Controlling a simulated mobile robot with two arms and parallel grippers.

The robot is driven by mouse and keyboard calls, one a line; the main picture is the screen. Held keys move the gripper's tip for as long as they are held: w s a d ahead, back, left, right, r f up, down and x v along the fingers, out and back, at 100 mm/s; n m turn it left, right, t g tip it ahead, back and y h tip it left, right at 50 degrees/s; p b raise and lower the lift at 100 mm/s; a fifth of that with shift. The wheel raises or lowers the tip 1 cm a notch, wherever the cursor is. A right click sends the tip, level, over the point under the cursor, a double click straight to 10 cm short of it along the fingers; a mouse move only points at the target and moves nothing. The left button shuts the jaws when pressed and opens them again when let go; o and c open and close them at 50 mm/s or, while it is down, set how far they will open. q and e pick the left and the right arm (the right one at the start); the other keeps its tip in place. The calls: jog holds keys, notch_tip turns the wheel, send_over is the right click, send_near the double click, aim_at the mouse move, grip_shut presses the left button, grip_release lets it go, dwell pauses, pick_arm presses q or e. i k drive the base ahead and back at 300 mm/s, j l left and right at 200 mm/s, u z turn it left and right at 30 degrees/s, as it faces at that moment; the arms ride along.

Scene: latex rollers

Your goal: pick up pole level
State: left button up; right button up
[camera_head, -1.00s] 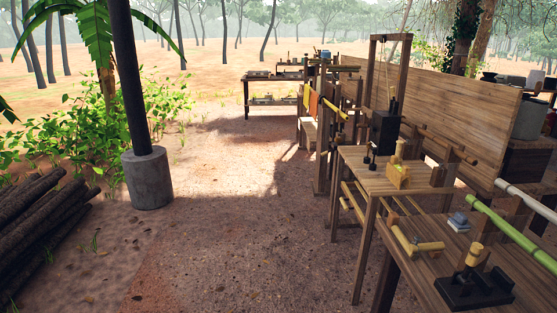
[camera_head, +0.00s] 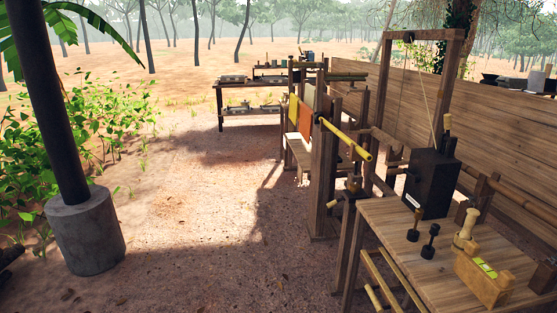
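A light wooden block with a yellow-green insert (camera_head: 486,281), which looks like the pole level, sits on the near wooden table (camera_head: 385,212) at the lower right. A pale wooden knob-topped piece (camera_head: 466,230) stands right behind it, and I cannot tell whether the two touch. Two small dark pieces (camera_head: 429,241) with round bases stand to its left on the same table. Neither of my grippers shows in the head view.
A dark box (camera_head: 431,183) stands at the table's back. A wooden frame with yellow bamboo poles (camera_head: 345,138) and hanging cloths rises beyond. A concrete-footed post (camera_head: 85,230) stands at the left. Open dirt ground (camera_head: 200,230) lies between post and table.

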aim_at(490, 287)
jog(key=i+j+z, duration=0.45)
jog(key=i, duration=0.25)
jog(key=i+j+z, duration=0.4)
jog(key=i+j, duration=0.2)
jog(key=z, duration=1.65)
jog(key=i+l, duration=0.2)
jog(key=l, duration=0.15)
jog(key=i+l+z, duration=0.1)
jog(key=i+l, duration=0.15)
